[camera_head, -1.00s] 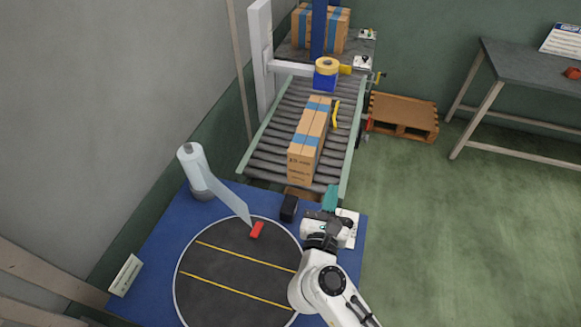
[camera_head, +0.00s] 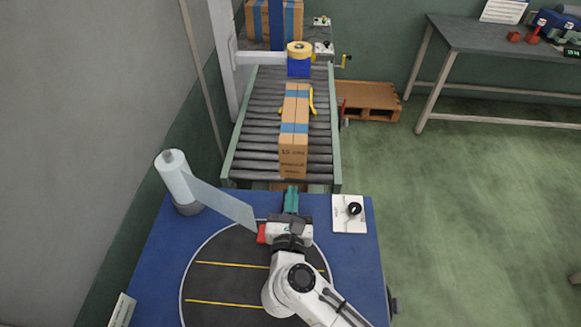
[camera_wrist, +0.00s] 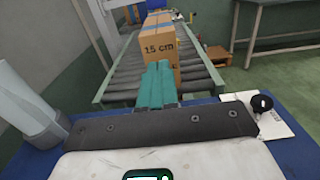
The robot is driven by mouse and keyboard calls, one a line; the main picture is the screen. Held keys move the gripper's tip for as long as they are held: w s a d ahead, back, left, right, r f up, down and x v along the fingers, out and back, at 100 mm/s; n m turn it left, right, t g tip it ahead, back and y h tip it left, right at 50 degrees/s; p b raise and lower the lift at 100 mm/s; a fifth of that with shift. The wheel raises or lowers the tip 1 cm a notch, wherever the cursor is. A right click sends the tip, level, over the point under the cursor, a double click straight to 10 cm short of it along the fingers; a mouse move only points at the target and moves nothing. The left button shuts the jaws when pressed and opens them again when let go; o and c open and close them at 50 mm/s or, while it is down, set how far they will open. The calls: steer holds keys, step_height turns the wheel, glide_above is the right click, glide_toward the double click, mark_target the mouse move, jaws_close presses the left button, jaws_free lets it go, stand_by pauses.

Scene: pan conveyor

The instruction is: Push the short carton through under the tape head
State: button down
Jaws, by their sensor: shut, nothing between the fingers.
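The short carton (camera_head: 293,150) is a brown box with blue tape bands, lying lengthwise on the roller conveyor (camera_head: 257,128). In the wrist view its near end (camera_wrist: 160,44) shows "15 cm". The tape head (camera_head: 299,65), blue with a yellow roll, hangs over the rollers just beyond the carton's far end. Yellow guides (camera_head: 312,101) flank the carton's far part. My gripper (camera_head: 291,190) has teal fingers pressed together with nothing between them. It points at the carton's near end from the conveyor's front edge. In the wrist view the fingertips (camera_wrist: 158,68) overlap the carton's lower end; I cannot tell whether they touch.
A blue table with a round turntable (camera_head: 215,275) lies in front. A film roll (camera_head: 178,183) stands at left, its film reaching toward a red piece (camera_head: 262,233). A white plate with a black knob (camera_head: 350,213) is at right. Another carton (camera_head: 273,22) stands beyond the tape head.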

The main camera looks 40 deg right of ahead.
mark_target(296, 152)
steer(key=f+x, duration=0.1)
steer(key=x, duration=0.3)
steer(key=f+x, duration=0.1)
steer(key=x, duration=0.4)
steer(key=f+x, duration=0.1)
steer(key=x, duration=0.4)
